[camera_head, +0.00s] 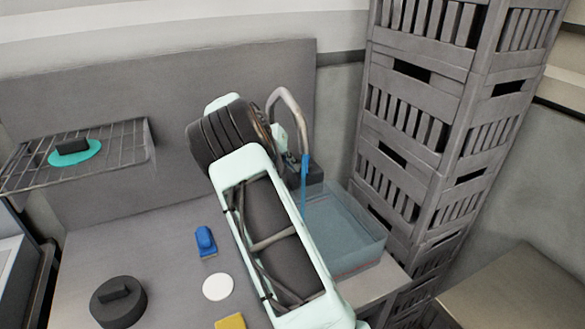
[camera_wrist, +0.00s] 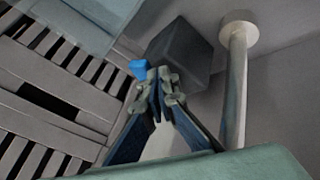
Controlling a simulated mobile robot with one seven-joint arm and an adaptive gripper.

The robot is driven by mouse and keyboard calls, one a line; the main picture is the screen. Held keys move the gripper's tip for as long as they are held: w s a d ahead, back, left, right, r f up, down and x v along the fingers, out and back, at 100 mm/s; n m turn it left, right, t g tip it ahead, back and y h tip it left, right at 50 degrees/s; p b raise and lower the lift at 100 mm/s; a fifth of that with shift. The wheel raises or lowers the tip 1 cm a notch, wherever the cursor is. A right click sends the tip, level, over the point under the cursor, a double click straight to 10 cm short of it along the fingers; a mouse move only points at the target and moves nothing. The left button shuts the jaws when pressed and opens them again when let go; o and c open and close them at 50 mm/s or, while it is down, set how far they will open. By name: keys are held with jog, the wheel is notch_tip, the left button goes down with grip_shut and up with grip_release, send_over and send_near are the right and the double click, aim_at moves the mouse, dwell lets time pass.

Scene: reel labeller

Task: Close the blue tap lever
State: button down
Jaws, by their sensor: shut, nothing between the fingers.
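The blue tap lever (camera_wrist: 138,68) shows in the wrist view as a small blue piece beside a dark block (camera_wrist: 183,55). My gripper (camera_wrist: 158,84) is shut and empty, its tips close to the lever; I cannot tell whether they touch. A pale pipe (camera_wrist: 236,85) stands right of the block. In the head view the curved tap spout (camera_head: 291,98) rises behind my arm, and a thin blue strip like running water (camera_head: 304,188) drops below it toward a clear basin (camera_head: 362,240).
Tall grey crates (camera_head: 413,105) stand right of the basin. A wire rack (camera_head: 120,150) holding a teal disc (camera_head: 75,153) is at the left. On the counter (camera_head: 165,245) are a blue block (camera_head: 205,241), a white disc (camera_head: 218,287), a yellow block (camera_head: 231,322) and a dark round weight (camera_head: 118,302).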

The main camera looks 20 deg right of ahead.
aim_at(306, 172)
jog(key=s+d+n+t+b, duration=0.1)
jog(key=n+b, duration=0.1)
jog(key=s+d+n+t+y+b, duration=0.1)
jog(key=n+b, duration=0.1)
jog(key=b, duration=0.1)
jog(key=shift+s+d+f+n+t+b, duration=0.1)
jog(key=shift+s+d+n+t+b, duration=0.1)
jog(key=shift+d+n+t+b, duration=0.15)
jog(key=shift+s+d, duration=0.1)
jog(key=shift+d, duration=0.3)
dwell(0.4)
